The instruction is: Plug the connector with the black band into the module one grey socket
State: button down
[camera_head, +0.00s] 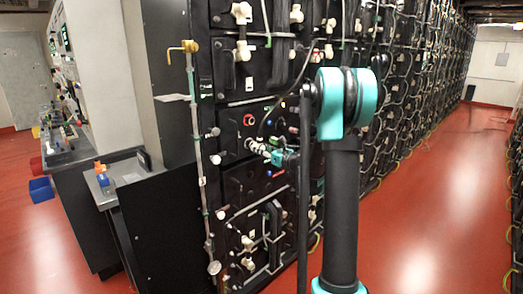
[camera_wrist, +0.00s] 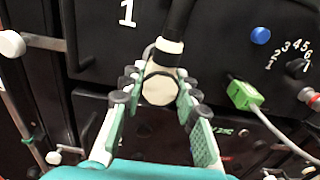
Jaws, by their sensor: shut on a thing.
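The connector with the black band (camera_wrist: 160,88) is a cream, rounded plug with a dark ring, between my fingers in the wrist view. My gripper (camera_wrist: 155,97) has teal fingers with dark pads along both sides of the plug. A thick black length with white bands runs up from it. In the head view, the banded white connector (camera_head: 258,147) sticks out from my gripper (camera_head: 278,157) towards the black rack front. The module one panel (camera_wrist: 100,40) carries a white "1". I cannot make out the grey socket, or whether the plug touches it.
A green plug (camera_wrist: 244,95) with a grey cable, a blue button (camera_wrist: 261,36) and a numbered dial (camera_wrist: 298,60) lie right of my gripper. A white knob (camera_wrist: 12,44) is at left. A dark cabinet (camera_head: 165,180) stands left of the rack; the red aisle (camera_head: 430,200) is clear.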

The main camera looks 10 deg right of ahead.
jog(key=shift+x, duration=0.85)
jog(key=c, duration=1.1)
grip_release()
jog(key=shift+o, duration=0.2)
jog(key=v, duration=1.2)
